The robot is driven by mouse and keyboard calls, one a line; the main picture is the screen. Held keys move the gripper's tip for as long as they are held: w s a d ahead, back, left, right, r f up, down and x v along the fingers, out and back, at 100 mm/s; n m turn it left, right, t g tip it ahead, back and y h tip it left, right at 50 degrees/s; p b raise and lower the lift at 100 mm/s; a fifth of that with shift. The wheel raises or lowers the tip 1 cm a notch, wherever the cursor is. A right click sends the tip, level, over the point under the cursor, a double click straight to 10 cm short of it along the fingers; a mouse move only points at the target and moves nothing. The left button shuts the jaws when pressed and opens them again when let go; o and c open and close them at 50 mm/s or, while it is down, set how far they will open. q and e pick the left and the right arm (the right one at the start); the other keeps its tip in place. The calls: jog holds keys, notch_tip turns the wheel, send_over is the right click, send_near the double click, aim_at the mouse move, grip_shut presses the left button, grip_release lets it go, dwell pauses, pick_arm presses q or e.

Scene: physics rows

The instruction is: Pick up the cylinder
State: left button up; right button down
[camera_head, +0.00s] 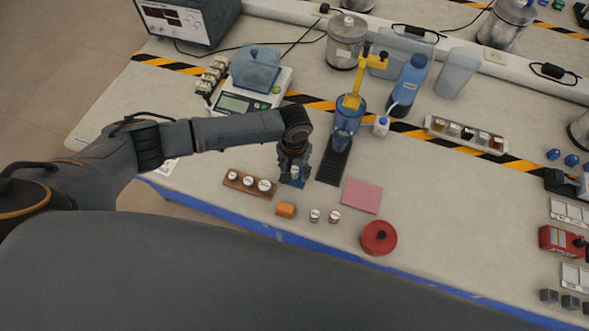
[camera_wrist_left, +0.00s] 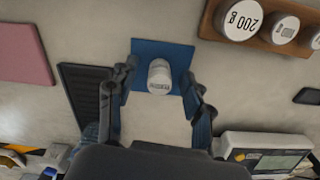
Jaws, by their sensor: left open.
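A small pale cylinder (camera_wrist_left: 159,77) stands on a blue square pad (camera_wrist_left: 170,51) in the left wrist view. In the head view the cylinder (camera_head: 295,172) is partly hidden by my left gripper (camera_head: 293,176). My left gripper (camera_wrist_left: 160,72) is open, with one finger on each side of the cylinder and visible gaps between. The cylinder has a dark printed label on its side. My right gripper is not in view.
A wooden block with several weights (camera_head: 249,184) stands left of the pad. A black ridged mat (camera_head: 334,163) and a pink square (camera_head: 361,196) lie to the right. An orange block (camera_head: 286,210), two small jars (camera_head: 314,215) and a red round object (camera_head: 378,237) are nearer the front edge.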

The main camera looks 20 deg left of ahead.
pick_arm(q)
jog(key=c, duration=1)
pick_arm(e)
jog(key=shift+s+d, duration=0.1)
pick_arm(q)
jog(key=shift+r, duration=0.15)
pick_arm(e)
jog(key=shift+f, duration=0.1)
